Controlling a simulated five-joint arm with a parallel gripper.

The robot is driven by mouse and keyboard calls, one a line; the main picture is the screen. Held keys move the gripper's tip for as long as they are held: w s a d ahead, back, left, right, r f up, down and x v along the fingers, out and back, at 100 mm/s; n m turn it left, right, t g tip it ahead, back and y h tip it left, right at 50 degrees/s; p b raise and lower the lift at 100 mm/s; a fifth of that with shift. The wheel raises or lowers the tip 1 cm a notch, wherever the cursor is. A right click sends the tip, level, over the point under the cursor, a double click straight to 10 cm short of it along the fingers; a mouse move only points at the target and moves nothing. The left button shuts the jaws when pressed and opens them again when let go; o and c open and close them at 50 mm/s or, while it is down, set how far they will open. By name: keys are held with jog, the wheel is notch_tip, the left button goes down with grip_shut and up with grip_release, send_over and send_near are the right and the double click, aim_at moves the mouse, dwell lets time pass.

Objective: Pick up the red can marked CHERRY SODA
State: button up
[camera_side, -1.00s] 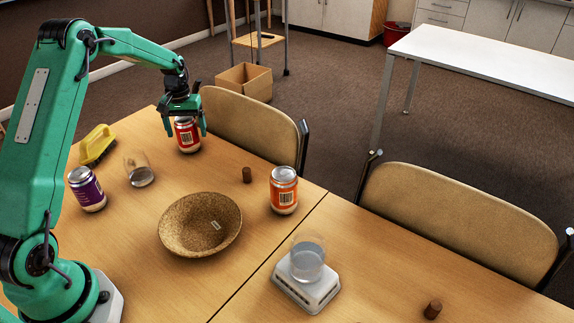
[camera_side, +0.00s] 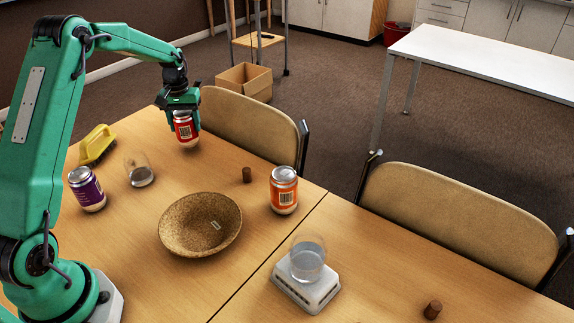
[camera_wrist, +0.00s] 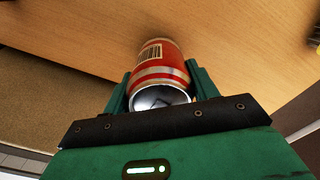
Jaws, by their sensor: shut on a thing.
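A red can (camera_side: 185,129) with a white barcode panel is between the fingers of my gripper (camera_side: 183,117) near the far edge of the wooden table. My gripper is shut on it from above, and the can is upright or slightly tilted. In the wrist view the red can (camera_wrist: 160,62) sits between the two green fingers of my gripper (camera_wrist: 160,85), with its silver end towards the camera. The name on the can cannot be read; only the barcode side shows.
A purple can (camera_side: 87,190), a clear glass (camera_side: 139,172) and a yellow brush (camera_side: 97,144) stand at left. A woven bowl (camera_side: 175,215) is mid-table. An orange can (camera_side: 284,190), a cork (camera_side: 247,175) and a scale (camera_side: 307,292) with a beaker (camera_side: 307,260) are right. Chairs (camera_side: 245,118) line the far edge.

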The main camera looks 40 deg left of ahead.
jog(key=r, duration=0.2)
jog(key=shift+d+r, duration=0.3)
jog(key=shift+d, duration=0.05)
jog(key=s+d+r, duration=0.1)
jog(key=d+r, duration=0.5)
jog(key=d, duration=0.5)
jog(key=shift+r, duration=0.2)
